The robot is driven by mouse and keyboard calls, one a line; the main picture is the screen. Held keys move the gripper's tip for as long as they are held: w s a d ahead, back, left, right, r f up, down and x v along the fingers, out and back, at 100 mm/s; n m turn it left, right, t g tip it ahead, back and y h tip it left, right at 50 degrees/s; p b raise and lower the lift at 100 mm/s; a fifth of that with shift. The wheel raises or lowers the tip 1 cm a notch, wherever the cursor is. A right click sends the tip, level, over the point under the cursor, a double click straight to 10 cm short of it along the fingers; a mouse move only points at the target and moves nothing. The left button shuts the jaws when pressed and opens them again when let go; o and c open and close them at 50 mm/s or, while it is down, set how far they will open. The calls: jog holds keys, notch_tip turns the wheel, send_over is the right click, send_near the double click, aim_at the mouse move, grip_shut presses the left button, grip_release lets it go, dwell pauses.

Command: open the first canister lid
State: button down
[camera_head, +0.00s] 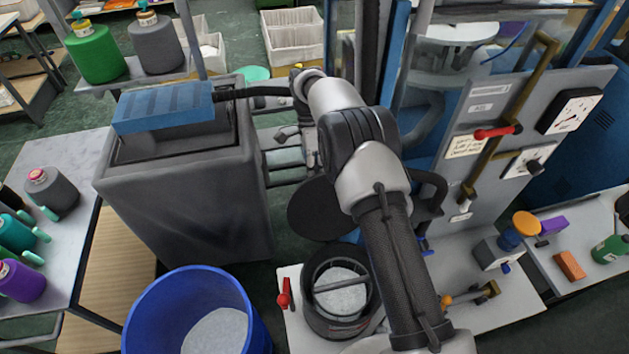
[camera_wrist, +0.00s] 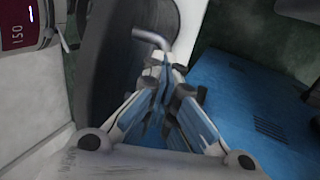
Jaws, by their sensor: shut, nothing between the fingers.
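A dark round canister (camera_head: 316,300) stands on the pale bench at the bottom centre of the head view. Its top is uncovered, showing pale grey contents and a bar across the mouth. A dark disc-like lid (camera_head: 318,210) stands raised behind it; whether it is hinged there I cannot tell. In the wrist view a dark curved surface (camera_wrist: 105,70) with a bent metal handle (camera_wrist: 152,38) fills the left-centre. My gripper (camera_wrist: 165,72) is shut and empty, its tips close by the handle; contact is unclear. In the head view the fingers are hard to make out near the wrist.
A red lever (camera_head: 284,291) is left of the canister, beside a blue bin (camera_head: 137,325). A large grey bin (camera_head: 185,215) with a blue top piece is at left.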

jog(key=c, duration=2.3)
grip_release()
jog(key=shift+w+x, duration=0.15)
jog(key=shift+x, duration=0.85)
jog(key=shift+w+x, duration=0.2)
jog(key=shift+x, duration=0.75)
jog(key=shift+o, duration=1.3)
jog(key=shift+w+a+f, duration=0.2)
jog(key=shift+w+f, duration=0.05)
jog(key=shift+f, duration=0.05)
jog(key=o, duration=0.7)
jog(key=shift+w+f, duration=0.15)
jog(key=shift+w, duration=0.15)
jog(key=shift+c, duration=0.3)
notch_tip(320, 180, up, 11)
jog(key=shift+w+a+r, duration=0.1)
jog(key=shift+w+r, duration=0.05)
jog(key=shift+c, duration=1.3)
